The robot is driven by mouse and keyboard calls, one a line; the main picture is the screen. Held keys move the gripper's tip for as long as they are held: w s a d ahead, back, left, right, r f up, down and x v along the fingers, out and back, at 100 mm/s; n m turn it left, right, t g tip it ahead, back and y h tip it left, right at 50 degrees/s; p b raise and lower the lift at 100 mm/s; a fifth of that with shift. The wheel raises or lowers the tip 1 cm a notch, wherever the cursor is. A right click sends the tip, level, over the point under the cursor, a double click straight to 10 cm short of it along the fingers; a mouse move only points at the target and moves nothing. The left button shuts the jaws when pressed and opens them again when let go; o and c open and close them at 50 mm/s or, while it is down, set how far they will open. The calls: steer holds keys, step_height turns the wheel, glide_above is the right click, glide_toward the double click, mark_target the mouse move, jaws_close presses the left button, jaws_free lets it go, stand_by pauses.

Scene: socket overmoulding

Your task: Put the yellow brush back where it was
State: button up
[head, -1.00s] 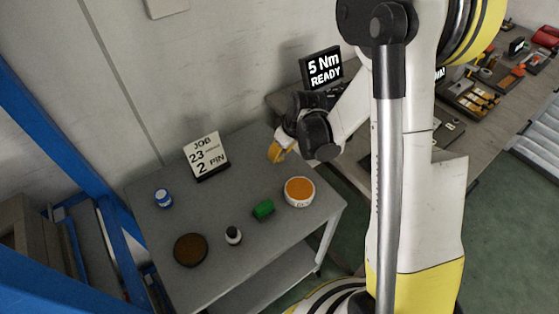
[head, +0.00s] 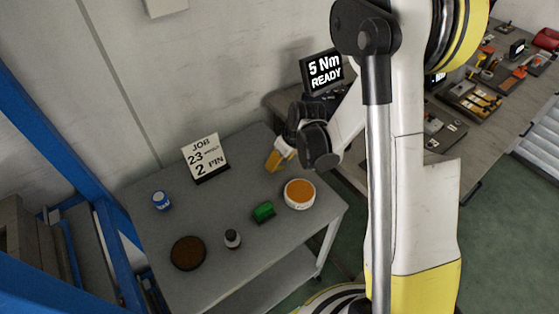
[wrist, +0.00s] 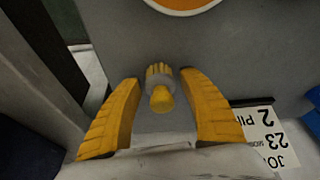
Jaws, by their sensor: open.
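The yellow brush (wrist: 161,99) shows in the wrist view, with a rounded yellow knob toward the camera, a grey collar and yellow bristles beyond it. It is between the two yellow fingers of my gripper (wrist: 158,80), with a gap on each side. My gripper is open. In the head view my gripper (head: 279,156) is low over the back right of the grey table (head: 225,222). There I cannot tell the brush apart from the yellow fingers. Whether the brush touches the table is unclear.
A white tub with orange contents (head: 299,193) stands in front of my gripper. A job sign (head: 205,157) stands to the left. A green block (head: 264,211), a dark bottle (head: 232,239), a brown round dish (head: 188,253) and a blue-and-white jar (head: 161,200) are farther off.

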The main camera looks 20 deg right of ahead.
steer(key=s+r+m+t+h+p, duration=0.15)
steer(key=s+r, duration=0.35)
steer(key=r, duration=0.6)
steer(key=s+r+m+p, duration=0.1)
steer(key=s+r+p, duration=0.3)
steer(key=r, duration=0.7)
steer(key=s+r+m+t, duration=0.2)
steer(key=s+r, duration=0.4)
steer(key=s, duration=0.5)
steer(key=shift+m+b, duration=0.45)
steer(key=shift+w+h, duration=0.1)
steer(key=shift+h, duration=0.15)
